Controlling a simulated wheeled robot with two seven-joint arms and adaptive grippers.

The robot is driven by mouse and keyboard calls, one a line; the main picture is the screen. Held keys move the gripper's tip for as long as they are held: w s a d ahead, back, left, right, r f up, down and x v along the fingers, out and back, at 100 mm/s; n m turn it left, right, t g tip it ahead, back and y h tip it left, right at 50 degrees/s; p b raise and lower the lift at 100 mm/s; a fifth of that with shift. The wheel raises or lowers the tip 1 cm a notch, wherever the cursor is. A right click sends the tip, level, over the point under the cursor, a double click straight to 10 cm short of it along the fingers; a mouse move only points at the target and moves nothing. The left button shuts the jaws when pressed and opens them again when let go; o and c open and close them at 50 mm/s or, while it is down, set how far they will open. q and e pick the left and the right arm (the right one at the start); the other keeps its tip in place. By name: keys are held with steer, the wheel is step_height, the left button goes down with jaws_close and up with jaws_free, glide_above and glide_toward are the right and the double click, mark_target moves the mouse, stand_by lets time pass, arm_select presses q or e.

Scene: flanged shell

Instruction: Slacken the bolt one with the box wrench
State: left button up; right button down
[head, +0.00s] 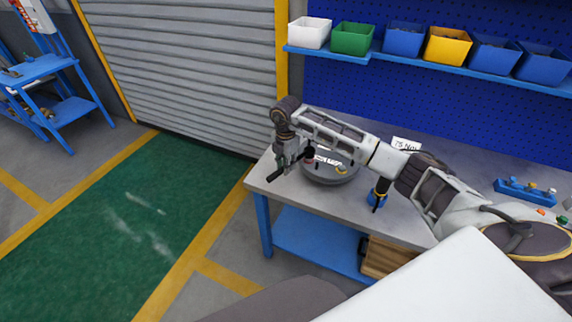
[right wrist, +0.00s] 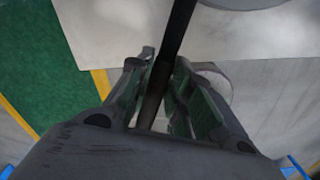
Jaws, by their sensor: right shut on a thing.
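The round grey flanged shell (head: 332,178) sits near the left end of the workbench, partly hidden by my right arm. My right gripper (head: 281,170) is beside its left side, near the bench's left edge. In the right wrist view, the fingers (right wrist: 160,95) are closed around a dark bar, which I take to be the box wrench (right wrist: 181,28). The bar runs out past the fingertips towards the top. The wrench's far end is out of that view. Small red and yellow parts show on the shell; bolt one cannot be picked out. My left gripper is not in view.
The workbench (head: 390,218) has a blue-and-black tool (head: 378,194) right of the shell and a blue holder (head: 525,190) farther right. A card reading 75 (head: 405,144) stands behind. Coloured bins line the shelf (head: 420,63) above. Green floor lies left.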

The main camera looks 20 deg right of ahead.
steer(key=shift+f+b, duration=0.7)
steer(key=shift+f, duration=0.5)
stand_by(0.4)
steer(key=shift+s+d, duration=0.15)
steer(key=shift+s, duration=0.1)
steer(key=s+d+n, duration=0.6)
steer(key=s+n, duration=0.1)
steer(key=n, duration=0.2)
steer(key=shift+s+d+f+b, duration=0.15)
steer(key=shift+f+b, duration=0.15)
steer(key=shift+b, duration=0.15)
stand_by(1.7)
steer(key=shift+d, duration=0.1)
steer(key=shift+r, duration=0.2)
stand_by(0.4)
